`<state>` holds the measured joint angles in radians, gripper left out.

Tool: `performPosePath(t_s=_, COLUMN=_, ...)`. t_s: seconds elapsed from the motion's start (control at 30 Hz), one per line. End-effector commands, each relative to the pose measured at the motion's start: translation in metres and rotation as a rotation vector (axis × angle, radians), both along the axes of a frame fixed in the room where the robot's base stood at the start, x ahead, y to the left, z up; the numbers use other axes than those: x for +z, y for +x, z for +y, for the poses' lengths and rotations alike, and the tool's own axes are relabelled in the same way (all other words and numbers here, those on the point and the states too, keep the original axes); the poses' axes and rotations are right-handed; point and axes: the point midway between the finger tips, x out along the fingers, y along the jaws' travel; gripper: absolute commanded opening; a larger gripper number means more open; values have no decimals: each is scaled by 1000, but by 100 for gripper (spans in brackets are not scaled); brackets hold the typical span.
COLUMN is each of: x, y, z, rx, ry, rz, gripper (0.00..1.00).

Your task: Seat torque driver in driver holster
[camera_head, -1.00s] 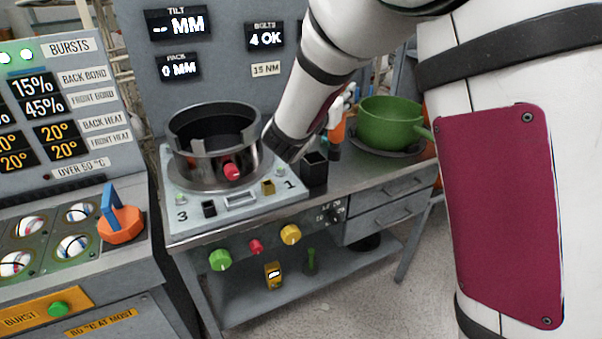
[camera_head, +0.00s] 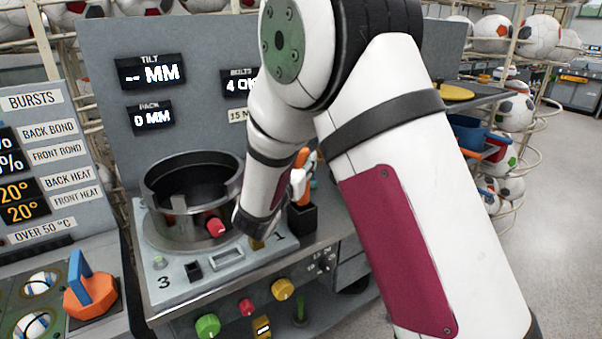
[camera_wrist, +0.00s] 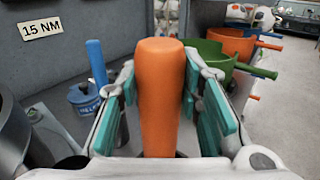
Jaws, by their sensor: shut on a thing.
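The torque driver has an orange handle (camera_wrist: 160,95), which stands upright between the teal pads of my gripper (camera_wrist: 166,100) in the wrist view. My gripper (camera_head: 299,182) is shut on this handle. In the head view the driver (camera_head: 302,157) is partly hidden by my gripper and forearm. The driver holster (camera_head: 302,218) is a small black open-topped box at the right of the press plate. The driver is above it and lined up with it in the head view. I cannot tell whether the driver's tip is inside the holster.
The round metal press ring (camera_head: 190,190) with a red knob (camera_head: 216,227) stands just left of my forearm. A blue-handled tool (camera_wrist: 96,62) stands left of the driver in the wrist view. A green pan (camera_wrist: 208,52) and an orange pan (camera_wrist: 236,42) are to the right.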

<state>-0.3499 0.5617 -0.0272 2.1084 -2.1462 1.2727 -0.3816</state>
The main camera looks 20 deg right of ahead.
Motion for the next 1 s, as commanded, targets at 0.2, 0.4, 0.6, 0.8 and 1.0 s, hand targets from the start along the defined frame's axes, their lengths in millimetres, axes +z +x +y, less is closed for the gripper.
performPosePath(t_s=0.2, x=-26, y=0, z=0, rx=0, ry=-1, rz=0, gripper=0)
performPosePath(t_s=0.4, x=-26, y=0, z=0, rx=0, ry=0, rz=-2, gripper=0)
performPosePath(t_s=0.6, x=-30, y=0, z=0, rx=1, ry=0, rz=2, gripper=42)
performPosePath(t_s=0.8, x=-29, y=0, z=0, rx=1, ry=0, rz=2, gripper=53)
performPosePath(t_s=1.0, x=-27, y=0, z=0, rx=0, ry=1, rz=1, gripper=53)
